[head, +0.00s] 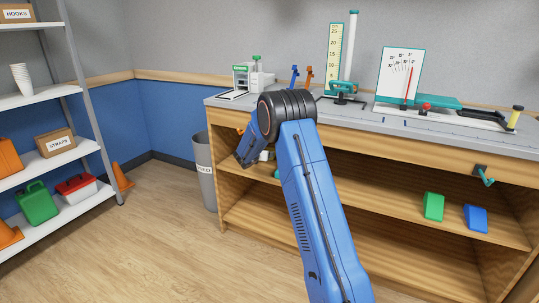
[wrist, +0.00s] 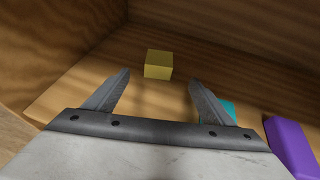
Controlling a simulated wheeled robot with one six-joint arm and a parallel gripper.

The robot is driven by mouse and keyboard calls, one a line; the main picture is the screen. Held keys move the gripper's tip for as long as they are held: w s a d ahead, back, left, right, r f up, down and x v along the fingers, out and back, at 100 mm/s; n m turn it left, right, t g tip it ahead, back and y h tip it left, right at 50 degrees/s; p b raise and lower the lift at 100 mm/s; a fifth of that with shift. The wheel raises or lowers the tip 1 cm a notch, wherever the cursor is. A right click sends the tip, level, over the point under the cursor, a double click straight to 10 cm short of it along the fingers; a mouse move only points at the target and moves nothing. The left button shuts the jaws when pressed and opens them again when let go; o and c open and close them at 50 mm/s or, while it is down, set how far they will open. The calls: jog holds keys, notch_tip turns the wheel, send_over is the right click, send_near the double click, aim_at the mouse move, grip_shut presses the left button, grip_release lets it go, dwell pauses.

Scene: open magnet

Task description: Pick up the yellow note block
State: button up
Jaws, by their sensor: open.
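The yellow note block (wrist: 158,64) sits on a wooden shelf board, seen in the wrist view just beyond and between my fingertips. My gripper (wrist: 153,80) is open with nothing between its two dark fingers. The block appears apart from both fingers. In the head view my blue arm reaches to the left end of the bench's upper shelf. There my arm hides the gripper's fingers, and I cannot make out the yellow block clearly.
A purple block (wrist: 290,145) lies right of my gripper, and a teal object (wrist: 229,108) shows behind the right finger. Wooden walls enclose the shelf. A green block (head: 433,207) and a blue block (head: 476,218) stand farther right. A grey bin (head: 205,175) stands beside the bench.

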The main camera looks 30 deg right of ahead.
jog(key=x, duration=1.6)
jog(key=shift+w+d+f, duration=0.15)
jog(key=shift+w+f, duration=0.1)
jog(key=shift+w, duration=0.05)
jog(key=c, duration=1.2)
